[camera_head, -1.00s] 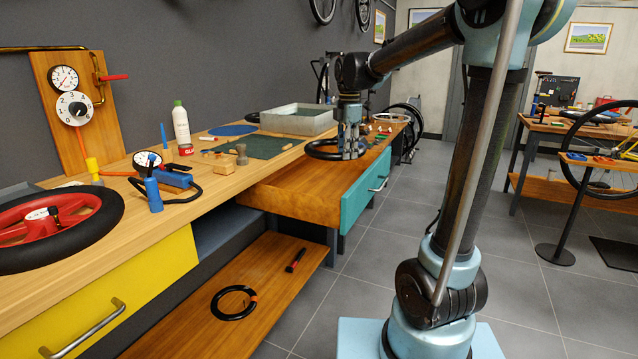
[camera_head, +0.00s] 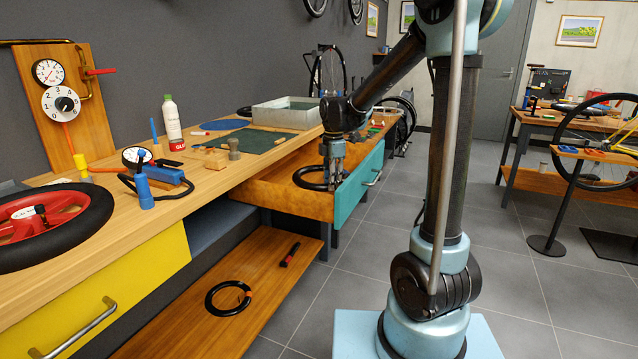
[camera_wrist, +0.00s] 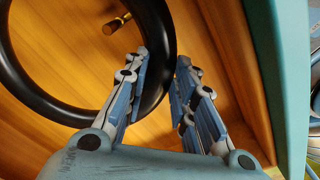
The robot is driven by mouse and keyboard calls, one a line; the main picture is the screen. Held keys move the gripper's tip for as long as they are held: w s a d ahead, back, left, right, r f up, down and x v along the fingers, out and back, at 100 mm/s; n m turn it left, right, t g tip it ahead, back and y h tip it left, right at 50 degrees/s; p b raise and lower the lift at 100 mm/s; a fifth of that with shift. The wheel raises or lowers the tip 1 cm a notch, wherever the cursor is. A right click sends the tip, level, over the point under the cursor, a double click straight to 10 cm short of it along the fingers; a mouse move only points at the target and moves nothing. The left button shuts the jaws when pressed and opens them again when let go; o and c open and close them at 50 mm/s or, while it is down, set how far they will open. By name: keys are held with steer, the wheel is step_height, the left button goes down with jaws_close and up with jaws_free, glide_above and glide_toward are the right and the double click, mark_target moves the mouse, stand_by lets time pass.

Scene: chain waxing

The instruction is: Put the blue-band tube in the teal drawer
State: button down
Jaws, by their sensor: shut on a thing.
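A black ring-shaped tube (camera_head: 306,182) is held by my gripper (camera_head: 333,184) low inside the open teal drawer (camera_head: 350,196). The wrist view shows my fingers (camera_wrist: 162,62) on either side of the right part of the tube (camera_wrist: 70,117), close above the drawer's wooden floor (camera_wrist: 75,55). A brass valve (camera_wrist: 116,23) sticks inward from the ring. No blue band can be made out; the fingers hide part of the ring. I cannot tell whether the tube touches the floor. The drawer's teal front also shows at the right of the wrist view (camera_wrist: 291,70).
Another black tube with a red-orange band (camera_head: 228,298) and a dark stick with red (camera_head: 290,255) lie on the lower shelf (camera_head: 258,293). A grey tray (camera_head: 287,116) and green mat (camera_head: 248,140) are on the bench. The yellow drawer (camera_head: 130,285) is shut.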

steer(key=shift+w+a, duration=0.2)
steer(key=shift+a, duration=0.4)
steer(key=shift+w+a, duration=0.2)
steer(key=shift+a, duration=0.4)
steer(key=a, duration=0.1)
steer(key=w+a, duration=0.1)
steer(key=a, duration=0.1)
steer(key=shift+f, duration=0.55)
steer(key=c, duration=1.3)
jaws_free()
steer(key=shift+d, duration=0.1)
steer(key=shift+c, duration=0.2)
steer(key=shift+r, duration=0.1)
